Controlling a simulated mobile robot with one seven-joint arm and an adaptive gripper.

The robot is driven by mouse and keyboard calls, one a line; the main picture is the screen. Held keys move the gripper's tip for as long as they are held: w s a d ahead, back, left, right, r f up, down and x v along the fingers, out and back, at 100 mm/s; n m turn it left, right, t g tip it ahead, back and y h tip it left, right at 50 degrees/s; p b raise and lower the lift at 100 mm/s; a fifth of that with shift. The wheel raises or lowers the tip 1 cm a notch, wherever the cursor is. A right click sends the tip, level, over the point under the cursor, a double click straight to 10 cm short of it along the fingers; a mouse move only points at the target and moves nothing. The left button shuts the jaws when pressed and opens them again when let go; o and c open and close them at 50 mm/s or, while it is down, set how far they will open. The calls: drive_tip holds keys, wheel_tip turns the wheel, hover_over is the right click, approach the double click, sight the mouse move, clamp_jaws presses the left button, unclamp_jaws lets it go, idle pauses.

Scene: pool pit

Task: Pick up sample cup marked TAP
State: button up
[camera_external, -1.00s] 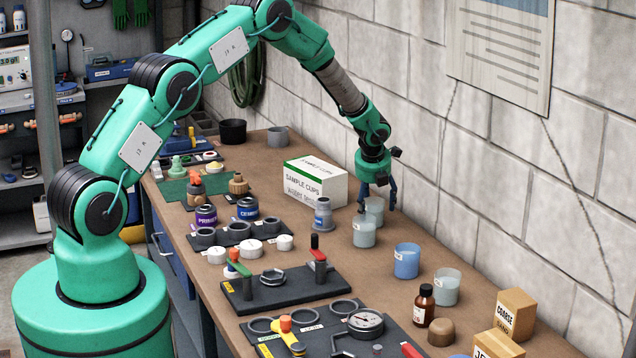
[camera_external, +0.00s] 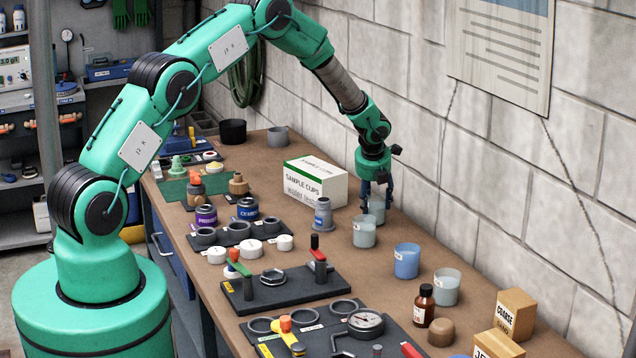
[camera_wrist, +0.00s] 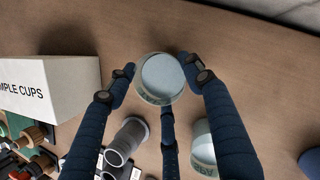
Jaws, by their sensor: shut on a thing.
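My gripper (camera_external: 376,199) is at the far cup of the row by the wall, its dark blue fingers around the cup. The held cup (camera_external: 377,214) is pale grey-blue and round, and stands upright at bench level. In the wrist view this cup (camera_wrist: 162,78) sits between the fingertips, with a label on its near side too small and foreshortened to read surely. A similar labelled cup (camera_external: 363,233) stands just in front of it, apart from the fingers. Its label shows in part in the wrist view (camera_wrist: 206,155), but I cannot read it for certain.
A white SAMPLE CUPS box (camera_external: 316,184) stands left of the gripper. A grey fitting (camera_external: 322,214) stands near it. A blue cup (camera_external: 406,262) and another pale cup (camera_external: 446,287) stand nearer the front. The block wall (camera_external: 450,190) is close on the right.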

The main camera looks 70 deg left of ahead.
wheel_tip(320, 180, up, 9)
drive_tip(key=shift+r+p, duration=0.2)
drive_tip(key=shift+p, duration=0.1)
idle(0.7)
